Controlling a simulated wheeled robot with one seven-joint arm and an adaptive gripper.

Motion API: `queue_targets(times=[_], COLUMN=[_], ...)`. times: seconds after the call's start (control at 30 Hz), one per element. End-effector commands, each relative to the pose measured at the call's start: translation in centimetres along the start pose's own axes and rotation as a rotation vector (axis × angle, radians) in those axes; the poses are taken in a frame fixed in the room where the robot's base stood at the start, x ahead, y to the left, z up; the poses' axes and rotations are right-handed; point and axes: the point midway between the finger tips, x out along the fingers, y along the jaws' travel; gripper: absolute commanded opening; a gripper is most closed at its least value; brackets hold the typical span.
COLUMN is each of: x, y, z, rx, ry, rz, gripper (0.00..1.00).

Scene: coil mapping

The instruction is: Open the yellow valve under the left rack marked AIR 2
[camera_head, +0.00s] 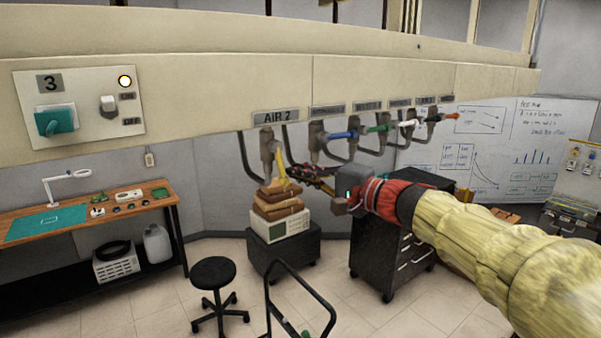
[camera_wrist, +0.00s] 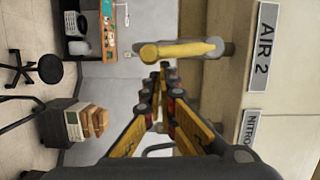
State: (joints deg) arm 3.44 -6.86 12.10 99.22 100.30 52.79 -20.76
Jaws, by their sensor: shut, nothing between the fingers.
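The yellow valve handle (camera_head: 281,166) is under the rack's AIR 2 label (camera_head: 276,116), at the lower end of a grey valve body (camera_head: 267,146). In the head view it points downward. In the wrist view the yellow handle (camera_wrist: 185,50) lies lengthwise along the valve, with its rounded end away from the rack. My gripper (camera_head: 288,172) is shut and empty. Its tips (camera_wrist: 165,70) are close beside the handle's rounded end in the wrist view. I cannot tell whether they touch. The AIR 2 label (camera_wrist: 264,46) also shows there.
Below are a stool (camera_head: 213,273), a black cart (camera_head: 285,250) with stacked items, and a drawer cabinet (camera_head: 385,257).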

Motion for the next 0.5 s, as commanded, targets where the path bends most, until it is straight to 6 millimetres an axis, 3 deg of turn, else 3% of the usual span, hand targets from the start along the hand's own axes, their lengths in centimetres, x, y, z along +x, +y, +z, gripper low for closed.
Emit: queue_targets(times=[0.5], x=[0.0], y=[1.0], z=[1.7], rx=[-0.002], ry=[-0.001], rz=[0.000], gripper=[0.00])
